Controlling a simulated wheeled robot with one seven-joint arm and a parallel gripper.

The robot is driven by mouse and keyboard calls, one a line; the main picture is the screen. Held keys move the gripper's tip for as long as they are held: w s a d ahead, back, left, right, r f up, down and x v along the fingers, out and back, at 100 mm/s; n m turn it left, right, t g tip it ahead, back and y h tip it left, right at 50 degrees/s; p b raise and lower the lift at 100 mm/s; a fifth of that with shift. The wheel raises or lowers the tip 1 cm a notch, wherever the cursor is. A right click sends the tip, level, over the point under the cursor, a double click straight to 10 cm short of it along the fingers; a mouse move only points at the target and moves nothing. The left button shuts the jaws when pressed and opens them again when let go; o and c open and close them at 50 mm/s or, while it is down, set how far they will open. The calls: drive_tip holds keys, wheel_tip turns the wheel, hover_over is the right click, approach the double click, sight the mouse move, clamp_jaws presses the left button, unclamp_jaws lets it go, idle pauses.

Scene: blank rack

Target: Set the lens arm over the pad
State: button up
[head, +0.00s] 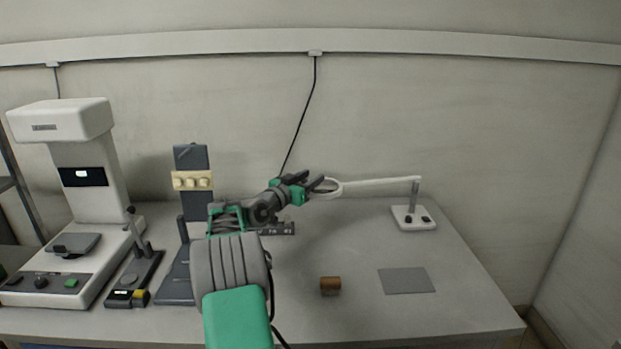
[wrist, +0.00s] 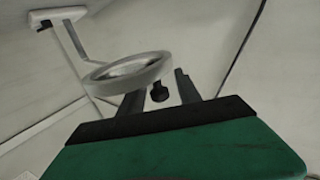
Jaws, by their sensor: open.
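The lens arm (head: 375,182) is a thin white bar. It runs left from a post on a white base (head: 413,217) at the right of the table and ends in a white lens ring (head: 336,190). The ring also shows large in the wrist view (wrist: 128,72), with a small black knob (wrist: 158,92) at its near edge. My gripper (head: 318,184) is open at the ring's left side. In the wrist view its fingers (wrist: 159,90) appear on either side of the knob; contact cannot be told. The flat grey pad (head: 407,281) lies front right, away from under the ring.
A brown cylinder (head: 330,285) stands left of the pad. A large white instrument (head: 85,165), a small dark stand (head: 135,270) and a dark rack with a cream knobbed bar (head: 192,181) fill the left. The table between pad and lens base is clear.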

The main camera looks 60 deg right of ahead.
drive_tip(key=shift+d, duration=0.2)
drive_tip(key=shift+c, duration=0.6)
clamp_jaws()
idle(0.7)
